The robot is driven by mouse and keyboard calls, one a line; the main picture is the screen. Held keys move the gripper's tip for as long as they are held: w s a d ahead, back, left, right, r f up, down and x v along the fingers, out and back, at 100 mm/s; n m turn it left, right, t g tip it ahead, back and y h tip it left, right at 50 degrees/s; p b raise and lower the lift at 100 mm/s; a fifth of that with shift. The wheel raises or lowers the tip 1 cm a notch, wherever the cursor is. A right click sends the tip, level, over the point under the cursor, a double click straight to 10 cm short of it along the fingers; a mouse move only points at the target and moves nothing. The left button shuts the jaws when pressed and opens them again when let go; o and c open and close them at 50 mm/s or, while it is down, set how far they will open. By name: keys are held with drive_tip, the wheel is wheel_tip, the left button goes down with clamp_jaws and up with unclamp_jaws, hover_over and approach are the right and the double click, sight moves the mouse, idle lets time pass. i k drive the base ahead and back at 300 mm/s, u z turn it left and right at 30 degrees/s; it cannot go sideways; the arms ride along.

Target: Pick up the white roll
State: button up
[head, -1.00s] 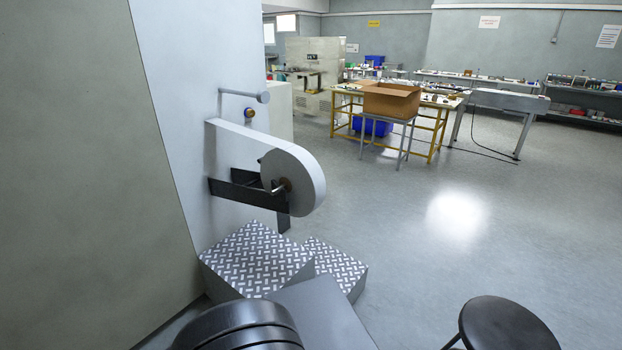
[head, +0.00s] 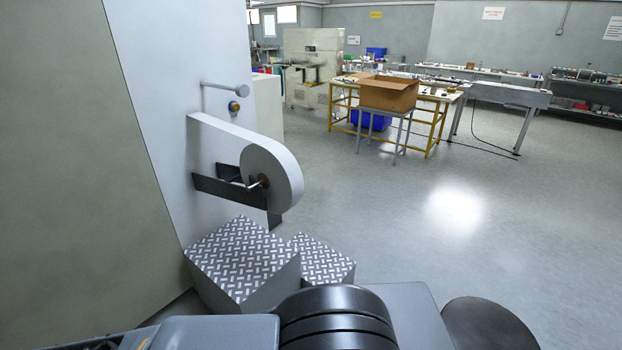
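A white roll (head: 285,172) hangs on a spindle at the side of the large pale machine, left of centre in the head view. A white band of film runs from it up and left to the machine panel. A dark bracket (head: 212,188) holds the spindle. The roll is above the patterned steps. My gripper is not in view. Only dark and grey links of my arm show along the bottom edge, nearer than the roll and apart from it.
Two tread-plate steps (head: 240,258) stand on the floor below the roll. A round black stool (head: 488,325) is at the lower right. A cardboard box (head: 388,95) on a small stand is farther back, by a yellow-framed table. The floor between is clear.

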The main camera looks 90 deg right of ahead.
sight(272, 166)
drive_tip(key=z, duration=2.3)
drive_tip(key=i, duration=1)
